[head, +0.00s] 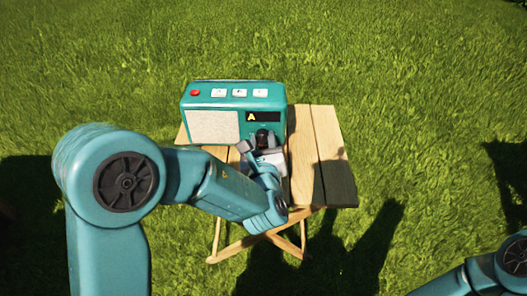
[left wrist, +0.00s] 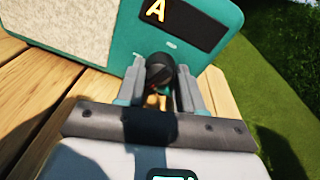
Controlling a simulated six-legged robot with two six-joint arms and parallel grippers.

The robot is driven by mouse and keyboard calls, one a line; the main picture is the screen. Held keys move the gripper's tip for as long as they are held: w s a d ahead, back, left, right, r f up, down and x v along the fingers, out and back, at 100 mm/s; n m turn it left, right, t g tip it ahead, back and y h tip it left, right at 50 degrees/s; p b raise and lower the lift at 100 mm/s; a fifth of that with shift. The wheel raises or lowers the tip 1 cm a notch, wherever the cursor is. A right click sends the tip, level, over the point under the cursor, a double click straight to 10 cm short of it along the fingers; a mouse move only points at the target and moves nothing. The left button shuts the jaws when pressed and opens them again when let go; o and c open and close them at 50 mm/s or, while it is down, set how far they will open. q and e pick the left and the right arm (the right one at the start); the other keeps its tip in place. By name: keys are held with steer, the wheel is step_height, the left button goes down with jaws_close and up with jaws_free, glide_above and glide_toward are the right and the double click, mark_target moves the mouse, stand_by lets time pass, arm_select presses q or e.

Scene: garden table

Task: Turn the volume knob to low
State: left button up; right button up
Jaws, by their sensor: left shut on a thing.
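A teal radio (head: 234,109) stands on the wooden garden table, with a pale speaker panel, a red button, several white buttons on top and a dark display showing "A". Its dark volume knob (head: 263,137) is on the front, below the display. My left gripper (head: 258,146) is at the knob and shut on it. In the left wrist view the dark round knob (left wrist: 160,70) sits between the two fingers of my left gripper (left wrist: 159,88), and the display (left wrist: 185,22) is above it. The knob's pointer and the marks around it cannot be made out.
The slatted folding table (head: 325,140) has free room right of the radio. Grass (head: 400,60) surrounds it on all sides. Part of my right arm shows at the lower right; its gripper is out of view.

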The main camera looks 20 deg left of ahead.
arm_select(q)
steer(key=n+b, duration=0.1)
steer(key=n, duration=0.1)
steer(key=shift+a+n, duration=0.15)
steer(key=shift+n, duration=0.15)
steer(key=shift+r+n+h, duration=0.1)
steer(key=shift+n+h, duration=0.4)
steer(key=shift+n, duration=0.7)
steer(key=n, duration=0.5)
steer(key=shift+a+n+t+h, duration=0.15)
steer(key=shift+n+t+h, duration=0.15)
steer(key=n, duration=0.6)
steer(key=shift+t+h, duration=0.3)
steer(key=shift+t, duration=0.1)
arm_select(e)
steer(key=shift+w+d+f+t, duration=0.15)
steer(key=shift+w+f+t, duration=0.15)
steer(key=shift+w+f, duration=0.65)
arm_select(q)
steer(key=shift+n, duration=0.4)
arm_select(e)
steer(key=shift+s+f, duration=0.1)
steer(key=shift+s, duration=0.05)
arm_select(q)
steer(key=o, duration=0.8)
steer(key=shift+f, duration=0.2)
steer(key=shift+s, duration=0.1)
